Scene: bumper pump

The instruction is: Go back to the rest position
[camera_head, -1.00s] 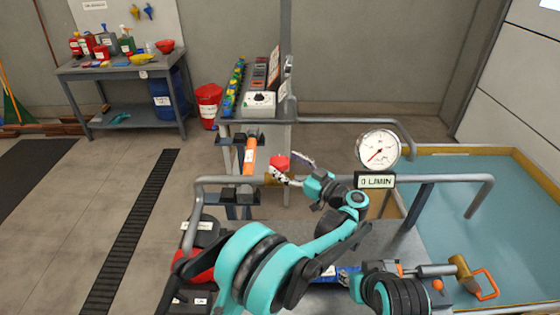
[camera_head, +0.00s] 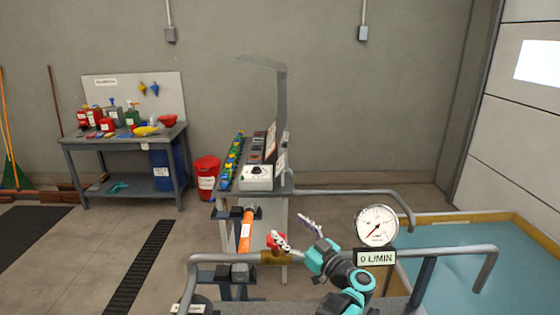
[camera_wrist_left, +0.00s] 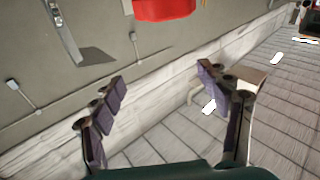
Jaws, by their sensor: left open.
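My left gripper (camera_head: 293,229) is at the lower middle of the head view, at the end of my teal arm. Its two fingers are spread with nothing between them. It is open in the left wrist view (camera_wrist_left: 160,84) too, with wall and floor showing between the fingers. A red part (camera_head: 274,240) shows beside one finger in the head view; I cannot tell whether they touch. A red object (camera_wrist_left: 165,8) is also cut off by the top edge of the wrist view. My right gripper is not in view.
A grey rail (camera_head: 350,193) and a dial gauge (camera_head: 377,226) reading 0 L/MIN stand close to my arm. An orange cylinder (camera_head: 246,232) is to its left. A control box (camera_head: 257,178) sits behind. A workbench (camera_head: 125,142) is at left, a water tank (camera_head: 480,250) at right.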

